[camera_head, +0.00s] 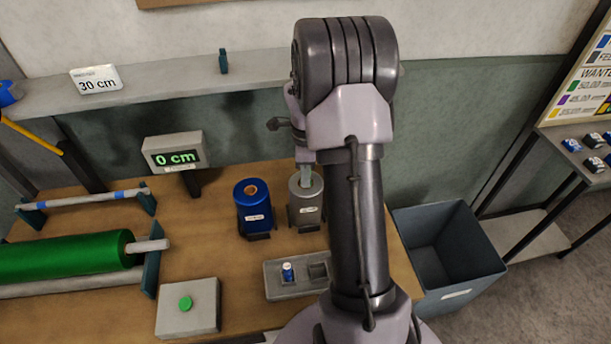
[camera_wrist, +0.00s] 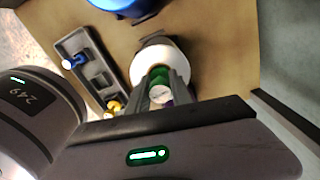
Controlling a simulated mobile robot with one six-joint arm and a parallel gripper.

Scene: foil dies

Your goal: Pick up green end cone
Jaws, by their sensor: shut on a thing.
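The green end cone (camera_wrist: 159,77) shows in the wrist view as a green piece with a pale end, between the two fingers. My gripper (camera_wrist: 162,90) is shut on it, at the mouth of a grey cylinder (camera_wrist: 181,56). In the head view my gripper (camera_head: 305,181) points down at the top of the grey cylinder (camera_head: 306,212), and the cone is hidden there. I cannot tell whether the cone is still partly inside the cylinder.
A blue cylinder (camera_head: 253,212) stands left of the grey one. A small grey tray (camera_head: 302,288) in front holds a blue-and-white piece (camera_head: 288,272); the wrist view also shows a yellow piece (camera_wrist: 113,106). A green roll (camera_head: 65,257) lies left; a bin (camera_head: 440,225) stands right.

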